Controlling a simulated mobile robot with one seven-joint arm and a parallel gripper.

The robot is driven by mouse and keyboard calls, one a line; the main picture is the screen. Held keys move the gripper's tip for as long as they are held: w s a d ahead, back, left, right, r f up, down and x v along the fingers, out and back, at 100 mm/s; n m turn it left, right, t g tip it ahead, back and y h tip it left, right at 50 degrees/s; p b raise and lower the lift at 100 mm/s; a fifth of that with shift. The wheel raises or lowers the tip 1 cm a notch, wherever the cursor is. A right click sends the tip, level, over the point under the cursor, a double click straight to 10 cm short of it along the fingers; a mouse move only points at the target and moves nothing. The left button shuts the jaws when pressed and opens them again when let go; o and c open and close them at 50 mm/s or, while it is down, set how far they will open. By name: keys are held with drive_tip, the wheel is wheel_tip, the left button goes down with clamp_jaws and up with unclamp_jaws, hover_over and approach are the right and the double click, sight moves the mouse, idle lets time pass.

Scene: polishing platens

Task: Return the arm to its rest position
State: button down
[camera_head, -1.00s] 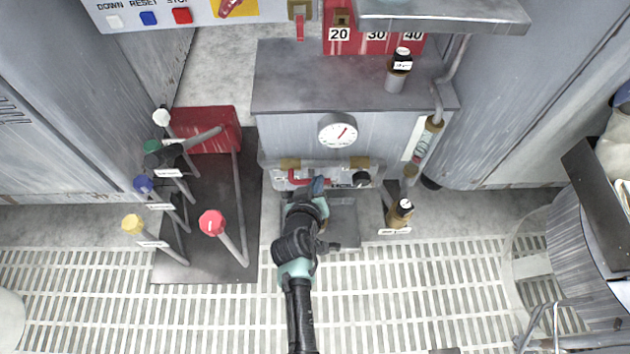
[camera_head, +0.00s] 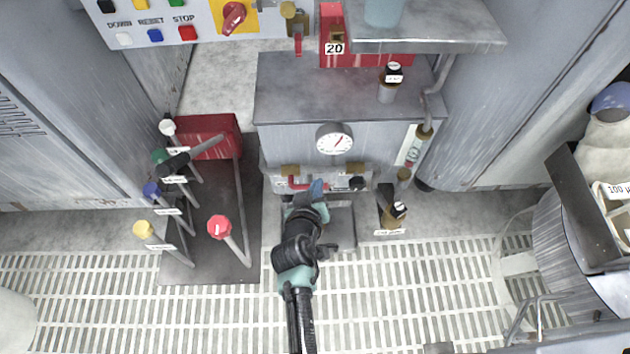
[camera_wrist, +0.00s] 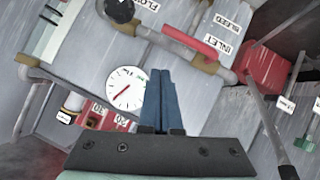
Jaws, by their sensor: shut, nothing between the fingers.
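My gripper (camera_head: 317,187) is at the end of my teal and black arm, which reaches up from the bottom middle of the head view. Its blue fingers are together with nothing between them; they also show in the wrist view (camera_wrist: 160,95). In the head view the fingertips overlap the pipe with the red-handled valve (camera_head: 292,184). In the wrist view that red handle (camera_wrist: 190,37) lies above the fingers, and the dial gauge (camera_wrist: 125,88) lies just left of them. I cannot tell how far the fingertips are from the pipe or cabinet.
A dark plate with several coloured-knob levers (camera_head: 219,227) stands left of my arm. A brown-based valve with a black knob (camera_head: 394,214) stands to the right.

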drive_tip(key=d+p+v, duration=0.2)
drive_tip(key=p+v, duration=0.1)
drive_tip(key=v, duration=0.5)
drive_tip(key=w+r+m+t, duration=0.15)
drive_tip(key=w+r, duration=0.25)
drive_tip(key=r, duration=0.8)
drive_tip(key=w+r+t+p, duration=0.1)
drive_tip(key=w+r+t, duration=0.2)
drive_tip(key=r, duration=1)
drive_tip(key=w+r+m+t, duration=0.1)
drive_tip(key=w+r+t, duration=0.25)
drive_tip(key=r, duration=0.85)
drive_tip(key=s+a+r+t+y+p, duration=0.1)
drive_tip(key=s+r+t, duration=0.35)
drive_tip(key=r, duration=0.85)
drive_tip(key=s+a+r+t+y+p, duration=0.1)
drive_tip(key=s+r+p, duration=0.1)
drive_tip(key=s+r, duration=0.8)
drive_tip(key=s+a+r+t+y+p, duration=0.1)
drive_tip(key=s+r+t, duration=0.15)
drive_tip(key=r, duration=1.35)
wheel_tip(320, 180, up, 35)
drive_tip(key=p, duration=3.5)
drive_tip(key=shift+w+d+f, duration=0.2)
drive_tip(key=shift+w+f, duration=0.05)
drive_tip(key=shift+w, duration=0.1)
